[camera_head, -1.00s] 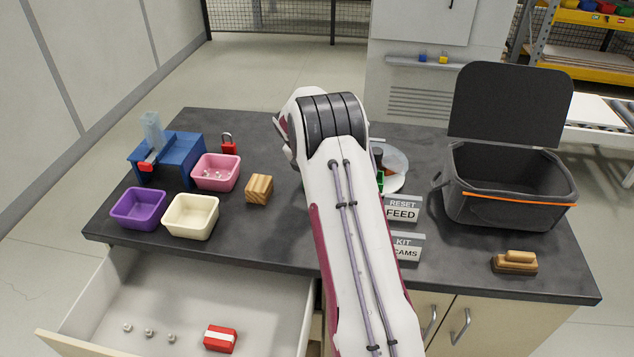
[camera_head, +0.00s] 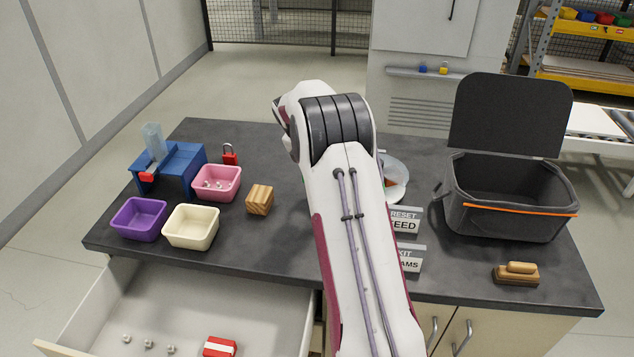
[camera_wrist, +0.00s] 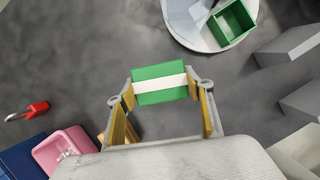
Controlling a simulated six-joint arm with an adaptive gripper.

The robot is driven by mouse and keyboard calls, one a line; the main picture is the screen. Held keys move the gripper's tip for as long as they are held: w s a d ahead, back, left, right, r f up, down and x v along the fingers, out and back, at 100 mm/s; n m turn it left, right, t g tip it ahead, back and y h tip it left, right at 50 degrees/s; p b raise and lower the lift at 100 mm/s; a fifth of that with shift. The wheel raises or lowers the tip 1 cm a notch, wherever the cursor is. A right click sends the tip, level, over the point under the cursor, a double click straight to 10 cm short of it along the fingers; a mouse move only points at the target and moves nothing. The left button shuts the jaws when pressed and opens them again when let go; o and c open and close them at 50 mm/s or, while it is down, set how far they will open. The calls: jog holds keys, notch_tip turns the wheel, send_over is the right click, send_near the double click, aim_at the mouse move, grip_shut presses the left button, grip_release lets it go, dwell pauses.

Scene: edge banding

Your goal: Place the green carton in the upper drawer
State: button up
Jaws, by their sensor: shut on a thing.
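The green carton (camera_wrist: 160,71), with a white band around it, is between the fingers of my gripper (camera_wrist: 161,91) in the wrist view. My gripper is shut on it, one finger at each end. In the head view my own arm hides the gripper and nearly all of the carton. The open drawer (camera_head: 235,312) is at the front left, below the worktop. It holds a red box with a white band (camera_head: 220,347) and several small metal pieces (camera_head: 148,343).
Purple (camera_head: 139,219), cream (camera_head: 191,227) and pink (camera_head: 216,182) bins, a blue device (camera_head: 170,165) and a wooden block (camera_head: 260,199) stand on the left. Signs (camera_head: 406,220), a black bag (camera_head: 510,205) and a brush (camera_head: 516,273) are on the right. A round white dish (camera_wrist: 205,38) holds a green bin (camera_wrist: 233,22).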

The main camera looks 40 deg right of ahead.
jog(key=shift+r, duration=1.85)
jog(key=shift+a, duration=0.1)
jog(key=shift+m+g, duration=0.3)
jog(key=shift+m, duration=0.2)
jog(key=s+a+f, duration=0.1)
jog(key=a, duration=0.5)
jog(key=a+f, duration=0.2)
jog(key=a, duration=0.4)
jog(key=s+a+f, duration=0.1)
jog(key=a, duration=0.4)
jog(key=shift+s+a+f, duration=0.15)
jog(key=shift+s+a, duration=0.15)
jog(key=shift+a, duration=0.1)
jog(key=s+a+f+m, duration=0.1)
jog(key=s+a+f, duration=0.2)
jog(key=s+a, duration=0.45)
jog(key=s+a+f+m, duration=0.2)
jog(key=s+a+f, duration=0.15)
jog(key=a, duration=0.65)
jog(key=s+f+m+g+y, duration=0.1)
jog(key=s+f+m+g, duration=0.3)
jog(key=s+f+m, duration=0.5)
jog(key=shift+s+d+f, duration=0.2)
jog(key=shift+s+f, duration=0.6)
jog(key=shift+f, duration=0.3)
jog(key=shift+f, duration=3.1)
